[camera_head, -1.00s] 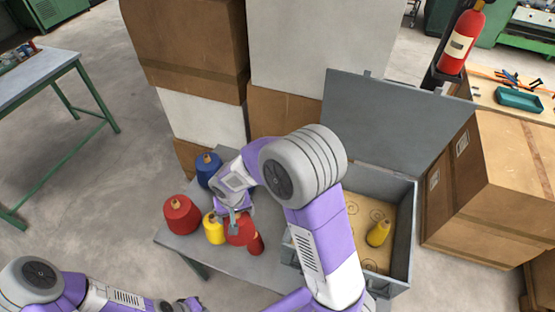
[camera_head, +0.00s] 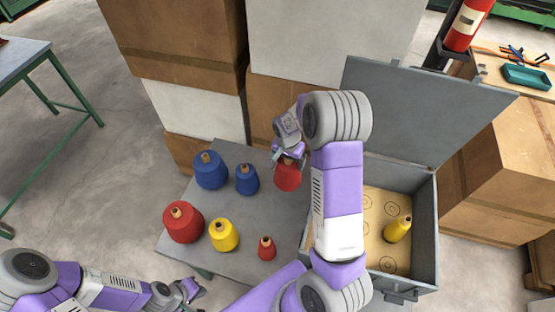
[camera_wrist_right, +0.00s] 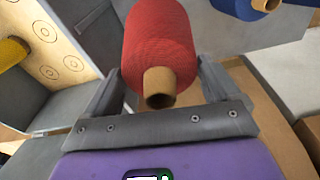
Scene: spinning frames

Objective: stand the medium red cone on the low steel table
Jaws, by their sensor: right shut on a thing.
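The medium red cone (camera_head: 287,177) is in my right gripper (camera_head: 289,157), over the back right part of the low steel table (camera_head: 190,243). In the right wrist view the cone (camera_wrist_right: 160,40) sits between the two fingers of the gripper (camera_wrist_right: 158,85), its brown core end toward the camera. Whether its base touches the table I cannot tell. On the table stand a large red cone (camera_head: 184,224), a small red cone (camera_head: 267,250), a yellow cone (camera_head: 223,238) and two blue cones (camera_head: 211,172) (camera_head: 247,181). My left gripper (camera_head: 188,291) is low at left, its jaws unclear.
An open grey chest (camera_head: 425,225) stands right of the table, its lid raised. Inside, a yellow cone (camera_head: 398,229) is on a board (camera_head: 375,240) with ring marks. Stacked boxes (camera_head: 180,50) rise behind the table. The table's middle has some bare room.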

